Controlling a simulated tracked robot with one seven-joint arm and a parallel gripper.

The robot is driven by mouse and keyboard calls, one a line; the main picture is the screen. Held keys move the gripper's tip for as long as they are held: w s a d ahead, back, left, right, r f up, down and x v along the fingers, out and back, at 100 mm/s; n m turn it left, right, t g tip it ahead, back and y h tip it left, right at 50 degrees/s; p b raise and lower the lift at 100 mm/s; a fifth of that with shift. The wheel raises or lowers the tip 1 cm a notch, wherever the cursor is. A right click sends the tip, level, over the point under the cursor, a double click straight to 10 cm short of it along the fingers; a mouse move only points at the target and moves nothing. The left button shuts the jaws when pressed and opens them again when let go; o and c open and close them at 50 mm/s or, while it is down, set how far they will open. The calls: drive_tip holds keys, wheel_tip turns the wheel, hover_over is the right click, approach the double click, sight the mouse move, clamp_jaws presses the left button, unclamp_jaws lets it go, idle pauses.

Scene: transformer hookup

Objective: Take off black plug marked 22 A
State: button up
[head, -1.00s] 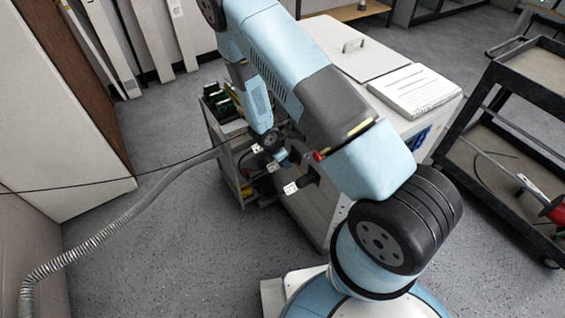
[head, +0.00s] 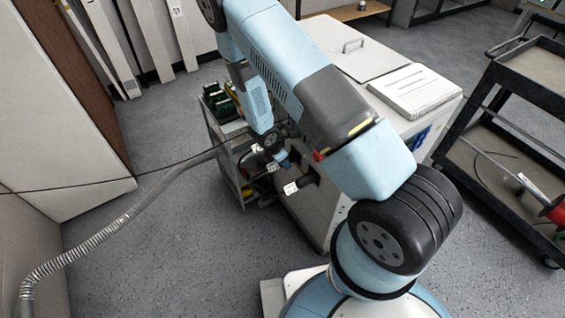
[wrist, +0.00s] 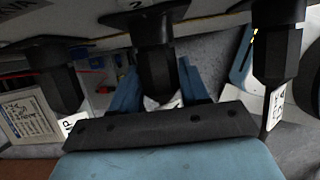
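Three black plugs hang in a row from the pale cabinet panel in the wrist view: a left plug (wrist: 62,88), a middle plug (wrist: 155,68) and a right plug (wrist: 277,50). Each carries a white tag; I cannot read 22 A on any of them. A black plate with a "2" is at the middle plug's base. My gripper (wrist: 160,82) has one blue finger on each side of the middle plug, close to it, and looks open; firm contact is not visible. In the head view my gripper (head: 287,161) is at the cabinet's side, partly hidden.
The left and right plugs flank my gripper closely. In the head view the white cabinet (head: 325,215) stands beside a grey cart (head: 222,150) with green boards. A grey ribbed hose (head: 110,228) and black cable run left. A black cart (head: 500,175) stands right.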

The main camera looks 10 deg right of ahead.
drive_tip(key=shift+c, duration=1.4)
drive_tip(key=o, duration=1.1)
drive_tip(key=shift+c, duration=0.2)
drive_tip(key=c, duration=0.3)
drive_tip(key=shift+c, duration=0.2)
drive_tip(key=shift+w, duration=0.1)
drive_tip(key=c, duration=1)
drive_tip(key=shift+o, duration=0.2)
drive_tip(key=shift+a, duration=0.2)
drive_tip(key=shift+s+a, duration=0.25)
drive_tip(key=shift+a, duration=0.4)
clamp_jaws()
drive_tip(key=shift+s+a, duration=0.15)
drive_tip(key=shift+a, duration=0.05)
